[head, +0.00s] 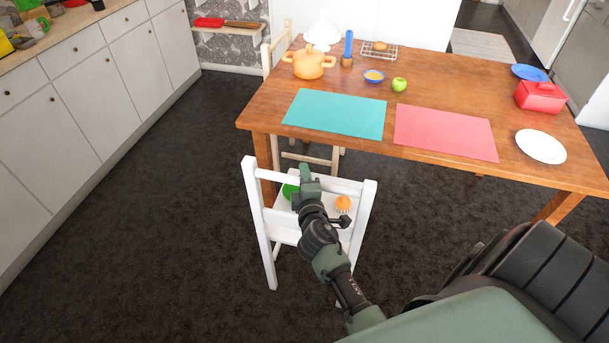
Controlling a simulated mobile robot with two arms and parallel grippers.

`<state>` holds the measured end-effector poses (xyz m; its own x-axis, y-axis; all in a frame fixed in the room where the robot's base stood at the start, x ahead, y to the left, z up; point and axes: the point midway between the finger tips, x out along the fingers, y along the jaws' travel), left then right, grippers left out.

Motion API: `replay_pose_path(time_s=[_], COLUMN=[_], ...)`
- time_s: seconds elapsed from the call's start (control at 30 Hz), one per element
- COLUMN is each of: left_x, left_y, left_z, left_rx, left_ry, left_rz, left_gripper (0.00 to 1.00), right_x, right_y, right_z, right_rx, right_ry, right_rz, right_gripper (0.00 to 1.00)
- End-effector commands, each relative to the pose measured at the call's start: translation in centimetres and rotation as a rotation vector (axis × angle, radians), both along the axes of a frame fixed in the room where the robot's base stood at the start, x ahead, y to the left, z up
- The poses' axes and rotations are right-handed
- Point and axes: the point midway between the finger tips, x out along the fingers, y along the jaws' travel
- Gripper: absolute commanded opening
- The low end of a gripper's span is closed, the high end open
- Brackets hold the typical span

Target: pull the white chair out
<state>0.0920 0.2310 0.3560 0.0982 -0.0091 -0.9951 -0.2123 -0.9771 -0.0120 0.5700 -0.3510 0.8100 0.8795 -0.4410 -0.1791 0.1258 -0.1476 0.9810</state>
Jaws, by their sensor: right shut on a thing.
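The white chair (364,205) stands upright at the near side of the wooden table, with its back towards me and its seat partly under the table's edge. My right gripper (306,172) is at the middle of the top rail of the chair's back and is shut on it. My right arm hides part of the seat and the lower rail. A green thing (288,191) and an orange thing (343,203) rest on the seat. My left gripper is not in view.
The wooden table (437,88) carries a teal mat (336,113), a pink mat (445,132), a white plate (540,146), an orange pot (310,63) and a red dish (540,97). A pale wooden chair (276,48) stands at its far left. Dark floor (160,215) is clear left of the white chair.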

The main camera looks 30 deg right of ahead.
Motion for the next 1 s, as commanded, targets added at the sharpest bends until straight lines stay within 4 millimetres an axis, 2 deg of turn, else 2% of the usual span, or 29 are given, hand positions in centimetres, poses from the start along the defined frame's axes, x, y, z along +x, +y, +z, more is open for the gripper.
replay_pose_path(time_s=[0.2,0.23,0.3,0.67,1.0], left_x=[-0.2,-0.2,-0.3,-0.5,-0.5], left_y=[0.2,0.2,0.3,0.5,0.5], left_z=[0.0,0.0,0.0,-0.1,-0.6], left_rx=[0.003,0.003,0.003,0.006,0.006], left_ry=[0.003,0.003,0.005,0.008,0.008], left_rz=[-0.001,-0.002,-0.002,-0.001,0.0], left_gripper=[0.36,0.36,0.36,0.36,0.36], right_x=[0.0,0.0,0.0,-0.4,-5.2], right_y=[0.1,0.1,0.1,0.2,2.6], right_z=[-0.1,-0.1,-0.1,0.0,0.7], right_rx=[0.004,0.003,0.003,0.001,0.003], right_ry=[0.001,0.001,0.001,0.0,0.003], right_rz=[0.003,0.002,0.002,0.001,0.001], right_gripper=[0.0,0.32,0.45,0.45,0.45])
